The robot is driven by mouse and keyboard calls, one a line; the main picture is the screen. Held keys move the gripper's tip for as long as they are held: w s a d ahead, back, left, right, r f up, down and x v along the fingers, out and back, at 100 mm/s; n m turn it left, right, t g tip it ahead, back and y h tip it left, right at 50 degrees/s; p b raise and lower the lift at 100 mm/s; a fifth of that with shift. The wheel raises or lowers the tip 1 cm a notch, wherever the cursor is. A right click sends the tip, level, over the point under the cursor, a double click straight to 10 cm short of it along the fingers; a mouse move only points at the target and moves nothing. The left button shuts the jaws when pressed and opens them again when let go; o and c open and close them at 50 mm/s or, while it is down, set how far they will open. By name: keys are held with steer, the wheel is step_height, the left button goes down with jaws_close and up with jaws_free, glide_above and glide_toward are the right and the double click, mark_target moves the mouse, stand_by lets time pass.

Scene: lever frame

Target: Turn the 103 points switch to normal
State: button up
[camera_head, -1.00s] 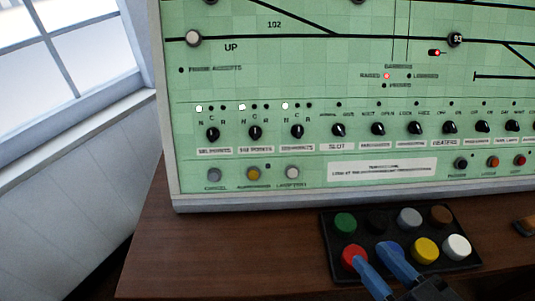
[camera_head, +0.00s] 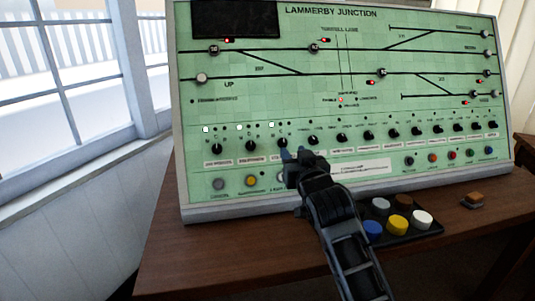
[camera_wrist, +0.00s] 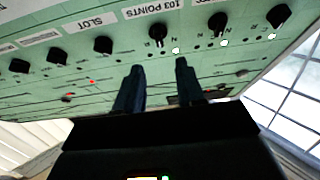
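The third points switch, a black knob (camera_head: 283,143), is in the lower row of the green panel. My gripper (camera_wrist: 159,66) is open and empty. In the head view my gripper (camera_head: 292,151) partly covers the knob's label.
Other points knobs (camera_head: 250,146) (camera_head: 218,149) sit left, the slot knob (camera_head: 313,139) right. Push buttons (camera_head: 251,181) line the panel's lower edge. A black box of coloured buttons (camera_head: 400,236) stands on the wooden table (camera_head: 200,250), partly behind my arm.

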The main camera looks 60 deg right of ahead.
mark_target(284, 138)
steer(key=shift+x, duration=3.95)
steer(key=shift+c, duration=0.3)
jaws_close()
